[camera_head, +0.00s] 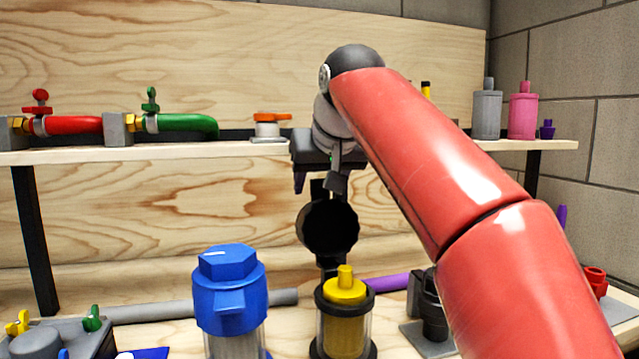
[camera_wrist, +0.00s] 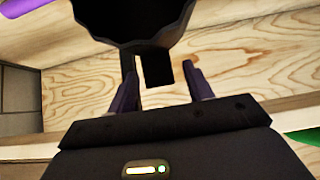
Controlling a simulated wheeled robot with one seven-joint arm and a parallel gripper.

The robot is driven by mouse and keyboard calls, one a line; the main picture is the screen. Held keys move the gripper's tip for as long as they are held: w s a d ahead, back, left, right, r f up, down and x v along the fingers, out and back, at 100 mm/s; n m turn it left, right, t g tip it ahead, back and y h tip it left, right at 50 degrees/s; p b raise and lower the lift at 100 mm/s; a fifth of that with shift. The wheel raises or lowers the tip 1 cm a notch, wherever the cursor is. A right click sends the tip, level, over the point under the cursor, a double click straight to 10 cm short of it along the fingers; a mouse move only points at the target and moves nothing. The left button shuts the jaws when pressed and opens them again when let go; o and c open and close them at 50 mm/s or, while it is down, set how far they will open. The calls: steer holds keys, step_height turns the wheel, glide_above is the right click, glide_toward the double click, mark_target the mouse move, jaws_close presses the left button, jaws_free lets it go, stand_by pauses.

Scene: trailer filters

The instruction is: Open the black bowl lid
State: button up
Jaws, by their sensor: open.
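The black bowl (camera_head: 328,226) hangs in front of the wooden back board, below the shelf, with a dark round face toward the head camera. I cannot tell lid from bowl in this dark shape. A black tab (camera_head: 318,188) rises from its top. My gripper (camera_head: 318,181) is just above the bowl and reaches down over the tab. In the wrist view, the bowl (camera_wrist: 135,18) fills the top middle. My open gripper (camera_wrist: 160,88) has its purple fingers spread, with the black tab (camera_wrist: 157,68) between their tips. A gap shows beside the tab; contact is unclear.
The shelf (camera_head: 200,151) beside my gripper carries red and green valves and an orange-handled valve (camera_head: 270,125). A blue-capped filter (camera_head: 230,285) and a yellow-capped filter (camera_head: 345,290) stand in front below. Grey and pink canisters (camera_head: 522,112) stand right.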

jaws_close()
steer(key=shift+s+d+f+t+b, duration=0.15)
steer(key=shift+s+t+b, duration=0.35)
steer(key=shift+b, duration=0.6)
steer(key=b, duration=0.1)
steer(key=s+t+b, duration=0.1)
steer(key=b, duration=0.1)
steer(key=shift+s+d+r+y, duration=0.25)
steer(key=shift+s+r+y, duration=0.05)
steer(key=shift+s+y, duration=0.1)
steer(key=shift+s+d+r+t+b, duration=0.25)
steer(key=shift+s+r+t+b, duration=0.2)
steer(key=shift+s+t+b, duration=0.6)
steer(key=shift+w+r, duration=0.2)
jaws_free()
